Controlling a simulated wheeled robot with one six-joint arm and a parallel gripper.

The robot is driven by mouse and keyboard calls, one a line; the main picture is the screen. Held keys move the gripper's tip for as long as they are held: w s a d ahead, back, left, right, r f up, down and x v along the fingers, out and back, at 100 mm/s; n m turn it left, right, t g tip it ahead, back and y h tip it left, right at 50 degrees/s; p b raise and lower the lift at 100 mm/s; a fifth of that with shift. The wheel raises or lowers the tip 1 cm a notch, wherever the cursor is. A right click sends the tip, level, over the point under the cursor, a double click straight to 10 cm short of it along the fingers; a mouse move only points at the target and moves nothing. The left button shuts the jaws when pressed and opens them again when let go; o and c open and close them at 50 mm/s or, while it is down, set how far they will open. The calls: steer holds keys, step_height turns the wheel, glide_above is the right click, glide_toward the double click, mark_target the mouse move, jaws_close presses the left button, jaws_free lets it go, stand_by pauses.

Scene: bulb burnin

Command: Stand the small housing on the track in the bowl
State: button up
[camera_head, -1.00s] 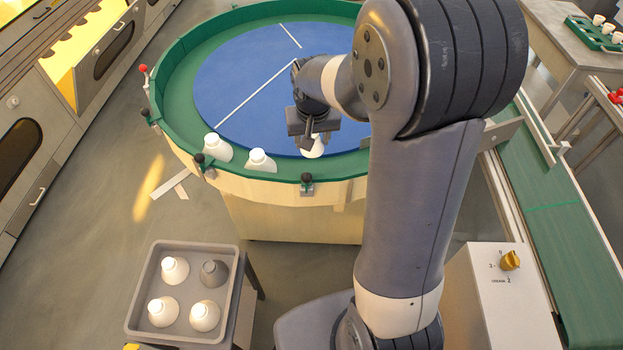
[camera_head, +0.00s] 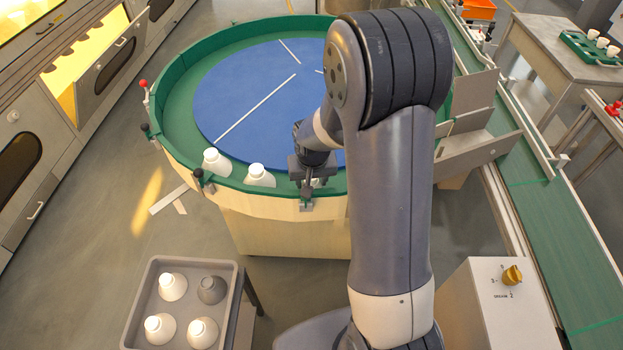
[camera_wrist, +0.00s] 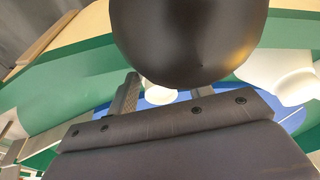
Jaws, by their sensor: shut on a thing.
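The bowl is a large round one with a green rim track (camera_head: 172,120) around a blue disc (camera_head: 240,90). My gripper (camera_head: 315,178) is shut on a white small housing (camera_head: 318,184), over the near part of the track beside the wooden rim. Mostly the gripper hides this housing, so I cannot tell whether it touches the track. Two white housings, one (camera_head: 216,162) further left and one (camera_head: 258,176) nearer, stand on the track left of my gripper. In the wrist view, a dark rounded shape (camera_wrist: 190,40) fills the top; a white housing (camera_wrist: 285,75) shows at right.
A grey tray (camera_head: 133,322) at lower left holds three white housings and one grey one (camera_head: 212,290). Small clamps with black knobs (camera_head: 197,174) sit on the bowl's rim. A green conveyor (camera_head: 560,240) runs at right, by a white box with a yellow dial (camera_head: 512,275).

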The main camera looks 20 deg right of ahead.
steer(key=shift+f, duration=0.15)
steer(key=o, duration=1)
steer(key=shift+c, duration=0.2)
steer(key=v, duration=1.2)
steer(key=shift+p, duration=0.3)
